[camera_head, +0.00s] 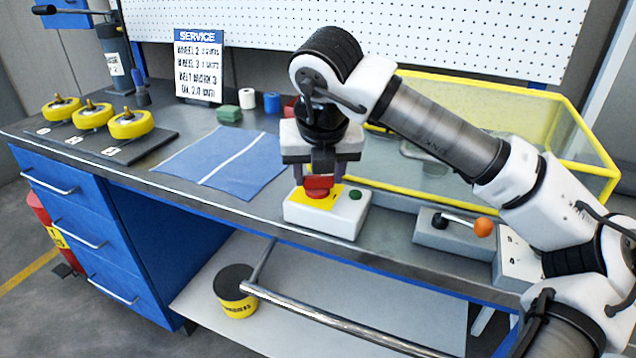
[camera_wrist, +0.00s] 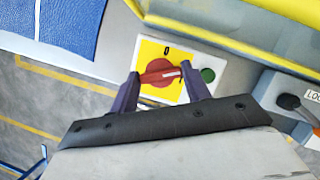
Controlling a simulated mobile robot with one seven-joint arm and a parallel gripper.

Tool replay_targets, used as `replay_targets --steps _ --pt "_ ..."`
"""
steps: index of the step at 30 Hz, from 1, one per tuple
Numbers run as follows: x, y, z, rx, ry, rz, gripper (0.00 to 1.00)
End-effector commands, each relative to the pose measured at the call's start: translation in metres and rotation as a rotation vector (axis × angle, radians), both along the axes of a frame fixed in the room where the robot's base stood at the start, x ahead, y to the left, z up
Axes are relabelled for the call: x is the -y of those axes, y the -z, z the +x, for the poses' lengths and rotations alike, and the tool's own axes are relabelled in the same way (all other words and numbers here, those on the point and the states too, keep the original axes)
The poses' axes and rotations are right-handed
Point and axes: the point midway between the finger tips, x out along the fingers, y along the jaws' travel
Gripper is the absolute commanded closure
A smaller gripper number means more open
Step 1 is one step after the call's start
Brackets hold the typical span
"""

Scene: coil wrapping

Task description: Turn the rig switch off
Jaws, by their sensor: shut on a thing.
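The rig switch is a red rotary knob (camera_head: 318,186) on a yellow plate on top of a white box (camera_head: 322,217) at the bench's front edge. In the wrist view the red knob (camera_wrist: 160,73) lies between my two dark fingers, with a pale mark on its handle pointing right. A "0" shows on the yellow plate (camera_wrist: 152,52) above the knob. A green button (camera_head: 355,194) sits on the box to the right of the knob. My gripper (camera_head: 319,178) is over the box from above and is shut on the knob's handle.
A grey box (camera_head: 450,240) with an orange-tipped lever (camera_head: 483,227) stands to the right. A yellow-framed clear enclosure (camera_head: 560,160) is behind. A blue mat (camera_head: 225,160) lies to the left. A metal rail (camera_head: 330,318) runs below the bench front.

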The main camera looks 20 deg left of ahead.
Motion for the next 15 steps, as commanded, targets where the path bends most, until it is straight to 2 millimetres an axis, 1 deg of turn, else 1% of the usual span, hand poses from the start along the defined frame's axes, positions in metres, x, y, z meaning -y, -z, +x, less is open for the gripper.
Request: replay_targets --steps 1,15 --pt "0.0009 0.0025 0.0010 0.002 -0.040 0.001 0.75" --pt "0.0018 -0.0008 0.0036 0.001 -0.487 0.003 0.76"
